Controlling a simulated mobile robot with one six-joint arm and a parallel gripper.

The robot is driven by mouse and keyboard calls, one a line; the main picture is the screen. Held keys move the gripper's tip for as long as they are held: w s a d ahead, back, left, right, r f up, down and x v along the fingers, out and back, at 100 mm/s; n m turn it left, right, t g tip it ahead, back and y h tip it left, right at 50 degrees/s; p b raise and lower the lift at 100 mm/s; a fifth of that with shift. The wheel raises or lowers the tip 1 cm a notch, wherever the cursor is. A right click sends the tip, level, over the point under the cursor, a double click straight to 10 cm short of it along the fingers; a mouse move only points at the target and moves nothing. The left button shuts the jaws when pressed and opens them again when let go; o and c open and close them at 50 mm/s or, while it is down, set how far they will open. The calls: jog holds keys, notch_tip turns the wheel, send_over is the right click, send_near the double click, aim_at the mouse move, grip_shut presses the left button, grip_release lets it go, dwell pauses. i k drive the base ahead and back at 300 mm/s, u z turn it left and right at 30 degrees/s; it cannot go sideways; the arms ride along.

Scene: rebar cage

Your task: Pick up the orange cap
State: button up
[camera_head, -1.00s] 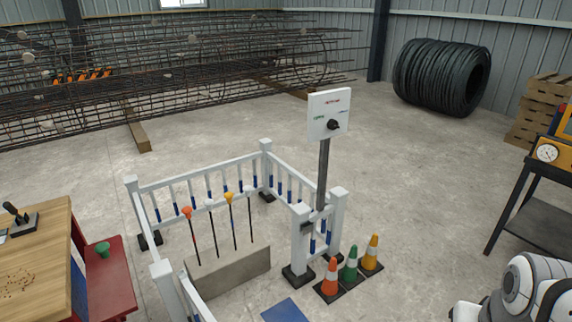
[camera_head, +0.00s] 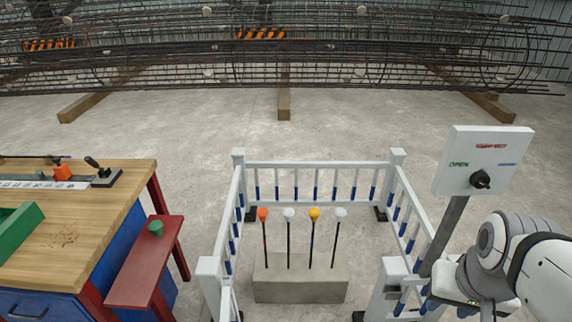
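Several thin dark rods stand in a concrete block (camera_head: 300,284) inside a white fence. The leftmost rod carries an orange-red cap (camera_head: 263,214). A yellow-orange cap (camera_head: 314,213) sits on the third rod. White caps top the second (camera_head: 289,214) and the rightmost (camera_head: 340,212) rods. A small orange object (camera_head: 62,170) also stands on the workbench at the left; it is too small to tell if it is a cap. My arm shows at the lower right, beside the fence and well away from the rods. I cannot make out my gripper's fingers.
The white fence (camera_head: 318,166) surrounds the block. A sign panel with a knob (camera_head: 484,160) stands at its right. The wooden workbench (camera_head: 110,215) and a red bench (camera_head: 130,285) with a green cap (camera_head: 155,228) are at left. Concrete floor behind is clear up to the rebar cage.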

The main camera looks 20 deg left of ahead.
aim_at(262, 212)
jog(key=u, duration=0.5)
jog(key=i, duration=1.05)
jog(key=u, duration=0.4)
jog(key=k, duration=0.9)
jog(key=u, duration=0.2)
jog(key=i, duration=0.9)
jog(key=z, duration=0.1)
